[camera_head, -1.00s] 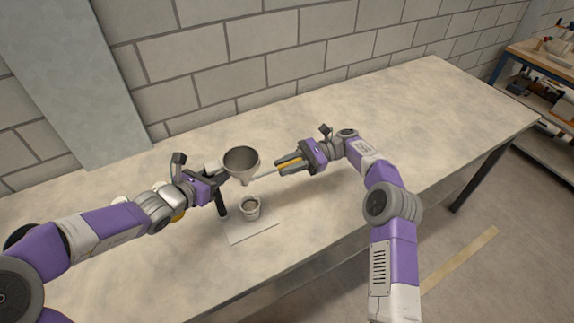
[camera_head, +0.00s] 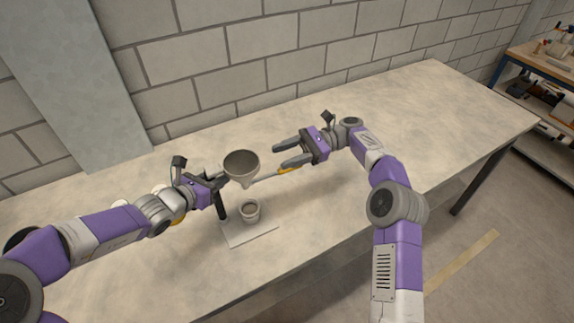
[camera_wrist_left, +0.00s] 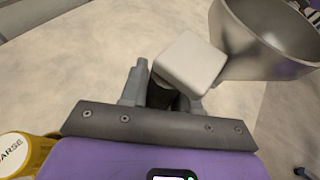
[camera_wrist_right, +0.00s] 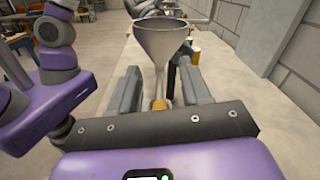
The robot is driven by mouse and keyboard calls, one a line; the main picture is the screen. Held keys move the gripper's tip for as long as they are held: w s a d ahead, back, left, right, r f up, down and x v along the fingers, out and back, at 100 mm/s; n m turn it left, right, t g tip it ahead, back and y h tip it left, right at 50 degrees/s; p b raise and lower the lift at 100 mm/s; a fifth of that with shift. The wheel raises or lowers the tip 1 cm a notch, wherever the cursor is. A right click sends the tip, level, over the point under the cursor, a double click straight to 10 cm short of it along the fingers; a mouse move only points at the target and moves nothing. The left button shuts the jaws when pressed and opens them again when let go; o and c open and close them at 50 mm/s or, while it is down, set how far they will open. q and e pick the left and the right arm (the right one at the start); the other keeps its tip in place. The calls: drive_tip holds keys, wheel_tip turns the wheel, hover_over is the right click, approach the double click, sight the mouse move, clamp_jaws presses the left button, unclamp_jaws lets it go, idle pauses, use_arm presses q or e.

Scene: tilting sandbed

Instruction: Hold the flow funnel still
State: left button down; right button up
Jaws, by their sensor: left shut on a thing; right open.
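The flow funnel (camera_head: 241,165) is a grey metal cone, upright above the table. In the left wrist view the funnel (camera_wrist_left: 262,45) has a white block (camera_wrist_left: 188,62) at its side, over a dark handle. My left gripper (camera_head: 219,184) is shut on this dark handle (camera_head: 221,207). A thin rod (camera_head: 264,178) with a yellow end (camera_head: 288,170) reaches right from the spout. My right gripper (camera_head: 275,156) is open around or just above the yellow end, which shows between its fingers in the right wrist view (camera_wrist_right: 159,104). A small cup (camera_head: 250,211) stands below the spout.
The cup is on a pale plate (camera_head: 250,235). A yellow jar with a white lid (camera_wrist_left: 14,146) stands beside my left gripper; its label is partly readable. The table (camera_head: 400,125) is clear at the right and back, with a brick wall behind.

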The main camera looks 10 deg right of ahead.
drive_tip(key=shift+r, duration=2.25)
drive_tip(key=shift+a, duration=0.1)
drive_tip(key=c, duration=0.4)
drive_tip(key=shift+s+a+r+h, duration=0.15)
drive_tip(key=shift+s+a+h, duration=0.1)
drive_tip(key=shift+h, duration=0.15)
drive_tip(key=shift+c, duration=1.1)
drive_tip(key=n+t+h, duration=0.1)
drive_tip(key=s+a+n+h, duration=0.1)
drive_tip(key=s+t+h, duration=0.1)
drive_tip(key=shift+s+a+r+n+t+h, duration=0.15)
drive_tip(key=shift+s+a+n+t+h, duration=0.15)
drive_tip(key=shift+n+h, duration=0.1)
clamp_jaws()
drive_tip(key=s+d+r+n+t+h, duration=0.4)
drive_tip(key=s+d+n+t+h, duration=0.2)
drive_tip(key=n+t+h, duration=0.55)
drive_tip(key=w+a+f+n+g+y, duration=0.1)
drive_tip(key=w+a+f, duration=0.1)
drive_tip(key=w+f, duration=0.5)
wheel_tip(320, 180, down, 4)
drive_tip(key=shift+f, duration=0.15)
